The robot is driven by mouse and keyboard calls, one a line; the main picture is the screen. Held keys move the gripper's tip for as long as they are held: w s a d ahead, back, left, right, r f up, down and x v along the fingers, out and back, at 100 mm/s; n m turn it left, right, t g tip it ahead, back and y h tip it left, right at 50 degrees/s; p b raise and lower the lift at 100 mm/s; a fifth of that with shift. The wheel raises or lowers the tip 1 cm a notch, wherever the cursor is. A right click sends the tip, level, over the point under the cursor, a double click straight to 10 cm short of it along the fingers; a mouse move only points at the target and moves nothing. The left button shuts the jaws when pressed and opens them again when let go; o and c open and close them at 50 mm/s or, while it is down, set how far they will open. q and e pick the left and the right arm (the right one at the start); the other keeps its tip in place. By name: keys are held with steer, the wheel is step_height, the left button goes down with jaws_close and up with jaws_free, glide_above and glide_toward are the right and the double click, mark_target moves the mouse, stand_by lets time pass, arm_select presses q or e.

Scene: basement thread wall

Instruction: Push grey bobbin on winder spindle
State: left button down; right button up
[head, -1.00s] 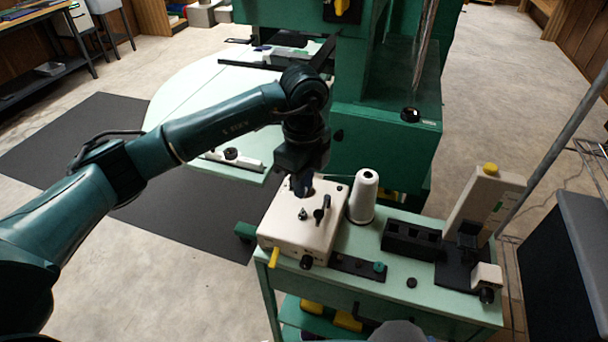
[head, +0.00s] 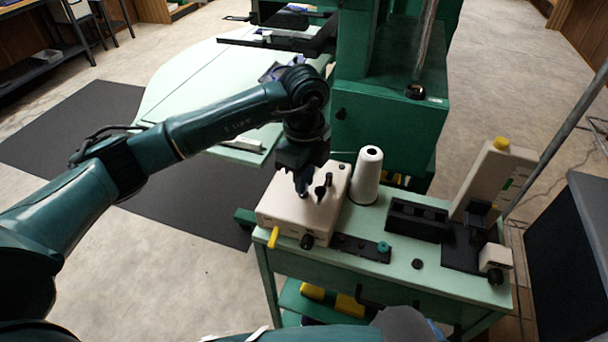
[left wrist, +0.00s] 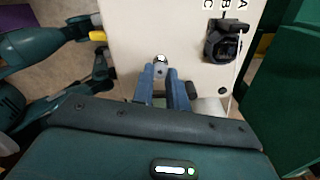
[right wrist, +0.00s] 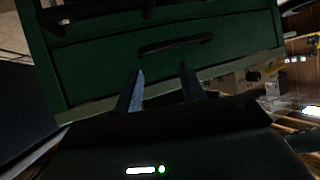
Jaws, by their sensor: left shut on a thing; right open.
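The cream winder box (head: 278,211) stands on the green cart, with a yellow lever at its front left. My left gripper (head: 303,193) points down over its top, where the spindle was visible earlier. In the left wrist view its blue fingers (left wrist: 160,70) are shut on the small grey bobbin (left wrist: 160,72), mostly hidden between them. A shiny metal tip, likely the winder spindle (left wrist: 160,58), shows just beyond the fingertips. I cannot tell whether the bobbin is around it. My right gripper (right wrist: 162,86) is open and empty in front of green drawers.
A white thread cone (head: 367,176) stands right behind the winder. A black compartment block (head: 417,220) and a cream upright device (head: 497,180) stand further right. A black knob post (head: 322,188) rises beside my left fingers.

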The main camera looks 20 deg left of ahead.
arm_select(q)
steer(key=shift+f, duration=0.25)
stand_by(0.3)
steer(key=c, duration=1.3)
jaws_free()
